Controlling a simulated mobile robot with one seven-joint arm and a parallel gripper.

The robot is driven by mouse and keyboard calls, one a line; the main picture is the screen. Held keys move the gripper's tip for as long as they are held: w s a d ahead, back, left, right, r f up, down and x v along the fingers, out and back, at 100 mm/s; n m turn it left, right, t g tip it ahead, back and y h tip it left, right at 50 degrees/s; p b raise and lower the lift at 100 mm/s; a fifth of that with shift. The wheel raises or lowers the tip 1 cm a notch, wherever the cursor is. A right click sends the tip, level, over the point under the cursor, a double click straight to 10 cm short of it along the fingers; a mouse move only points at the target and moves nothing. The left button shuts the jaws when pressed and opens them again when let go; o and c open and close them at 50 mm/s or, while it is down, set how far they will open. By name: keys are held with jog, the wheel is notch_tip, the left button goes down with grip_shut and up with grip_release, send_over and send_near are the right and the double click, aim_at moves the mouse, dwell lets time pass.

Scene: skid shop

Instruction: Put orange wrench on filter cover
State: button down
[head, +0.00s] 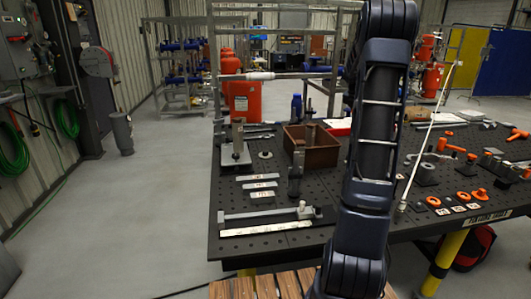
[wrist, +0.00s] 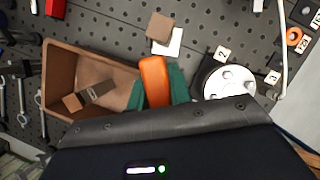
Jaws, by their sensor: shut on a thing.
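My gripper (wrist: 156,92) is shut on the orange wrench (wrist: 154,74) in the wrist view. Only a rounded orange length of the wrench shows between the teal finger pads; the rest is hidden by the gripper body. A round pale disc with several bolts on a dark ring, which looks like the filter cover (wrist: 230,84), lies on the table just right of the gripper, partly hidden by the gripper body. The wrench appears above the table and apart from the disc. In the head view my arm hides the gripper, the wrench and the disc.
A brown open box (wrist: 95,52) with a block inside stands left of the gripper; it also shows in the head view (head: 318,157). A thin white pole (head: 430,135) rises at the right. Orange parts (head: 480,194) and metal tools crowd the perforated table (head: 240,205).

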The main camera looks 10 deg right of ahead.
jog(key=w+a+n+y, duration=0.1)
jog(key=w+a+n, duration=0.1)
jog(key=w+a, duration=0.8)
jog(key=w+a+n+t, duration=0.1)
jog(key=w+a+n, duration=0.3)
jog(key=a, duration=1.2)
jog(key=w+a+n+y, duration=0.1)
jog(key=w+a, duration=0.7)
jog(key=a, duration=0.5)
jog(key=shift+t, duration=0.3)
jog(key=f, duration=1.9)
jog(key=shift+w+a+f, duration=0.1)
jog(key=shift+w+f, duration=0.15)
jog(key=shift+f, duration=0.1)
jog(key=shift+f, duration=0.1)
jog(key=c, duration=1.3)
grip_release()
